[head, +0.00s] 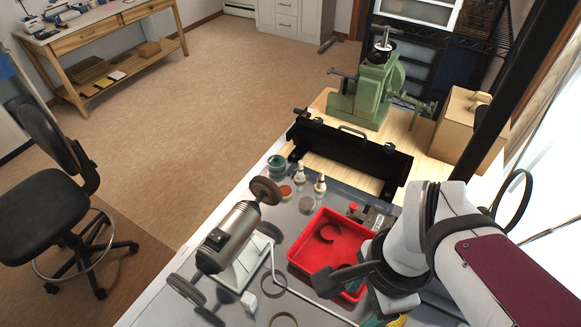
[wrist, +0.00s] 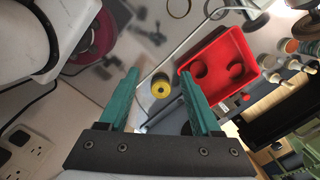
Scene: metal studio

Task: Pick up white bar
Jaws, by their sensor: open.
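My gripper (wrist: 160,73) is open, with its two teal fingers spread apart and nothing held between them. In the head view the gripper is mostly hidden at the lower right behind my wrist. A thin white bar-like line (wrist: 192,34) runs slanted across the grey bench top beyond the fingertips in the wrist view and bends near its upper end. I cannot tell for sure whether it is the white bar. A yellow ring-shaped roll (wrist: 160,90) shows between the fingers, beside a grey-blue flat piece (wrist: 168,113) partly hidden by the right finger.
A red tray (head: 303,268) with dark curved pieces lies close to my arm; it also shows in the wrist view (wrist: 243,47). A bench grinder (head: 228,238) stands to its left. Small bottles (head: 320,184), a black machine (head: 350,157) and a green vise-like machine (head: 362,97) stand behind.

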